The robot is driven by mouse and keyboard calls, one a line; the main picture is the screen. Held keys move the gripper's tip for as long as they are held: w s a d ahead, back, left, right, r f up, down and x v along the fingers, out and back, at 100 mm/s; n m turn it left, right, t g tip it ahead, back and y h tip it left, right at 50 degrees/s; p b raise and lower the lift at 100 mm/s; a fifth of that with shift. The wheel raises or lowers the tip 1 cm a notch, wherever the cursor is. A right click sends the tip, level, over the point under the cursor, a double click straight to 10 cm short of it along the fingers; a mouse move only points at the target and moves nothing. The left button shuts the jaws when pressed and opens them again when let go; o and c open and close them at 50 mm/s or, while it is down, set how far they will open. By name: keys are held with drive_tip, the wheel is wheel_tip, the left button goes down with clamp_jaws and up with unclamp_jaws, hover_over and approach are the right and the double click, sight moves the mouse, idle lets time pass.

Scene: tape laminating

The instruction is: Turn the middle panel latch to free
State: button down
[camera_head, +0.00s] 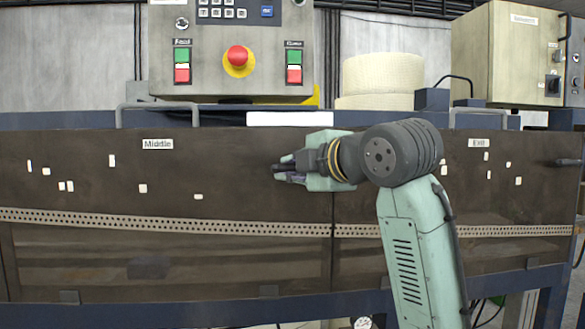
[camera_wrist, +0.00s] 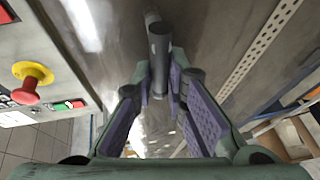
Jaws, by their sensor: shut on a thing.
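The middle panel (camera_head: 75,185) is a dark brown cover labelled "Middle" in the head view. My gripper (camera_head: 284,172) is at its right side, near the seam with the exit panel. In the wrist view my gripper (camera_wrist: 159,82) has its purple finger pads closed on the middle panel latch (camera_wrist: 158,45), a dark grey cylindrical handle. The latch stands out between the fingertips, with its end beyond them. In the head view the fingers and hand hide the latch, so I cannot tell its turn angle there.
The exit panel (camera_head: 530,205), with its own dark latch (camera_head: 567,162), is at the right. A control box with a red emergency button (camera_head: 238,58) stands above the middle panel. A metal handle (camera_head: 157,113) sits on the panel's top edge. A perforated strip (camera_head: 150,222) crosses the panels.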

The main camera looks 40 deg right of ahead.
sight(303, 141)
idle(0.3)
drive_tip(key=m+t+b, duration=0.1)
drive_tip(key=m, duration=0.1)
drive_tip(key=r+m+t+b, duration=0.1)
drive_tip(key=m, duration=0.2)
drive_tip(key=d+r+m+t+b, duration=0.1)
drive_tip(key=m+b, duration=0.1)
drive_tip(key=m, duration=0.1)
drive_tip(key=shift+s+t, duration=0.25)
drive_tip(key=shift+t, duration=0.15)
drive_tip(key=m, duration=0.2)
drive_tip(key=m+h+b, duration=0.1)
drive_tip(key=m+t+h, duration=0.1)
drive_tip(key=m, duration=0.1)
drive_tip(key=shift+s+d+r+m+b, duration=0.25)
drive_tip(key=shift+d+r+m+b, duration=0.05)
drive_tip(key=shift+d+b, duration=0.1)
drive_tip(key=m+h, duration=0.1)
drive_tip(key=m, duration=0.1)
drive_tip(key=m+h, duration=0.1)
drive_tip(key=d+m+h+b, duration=0.1)
drive_tip(key=m, duration=0.1)
drive_tip(key=shift+s+r+m, duration=0.15)
drive_tip(key=shift+s+m, duration=0.15)
drive_tip(key=shift+s, duration=0.05)
drive_tip(key=shift+d+m, duration=0.1)
drive_tip(key=shift+m, duration=0.2)
drive_tip(key=c, duration=1.6)
unclamp_jaws()
drive_tip(key=shift+s, duration=0.15)
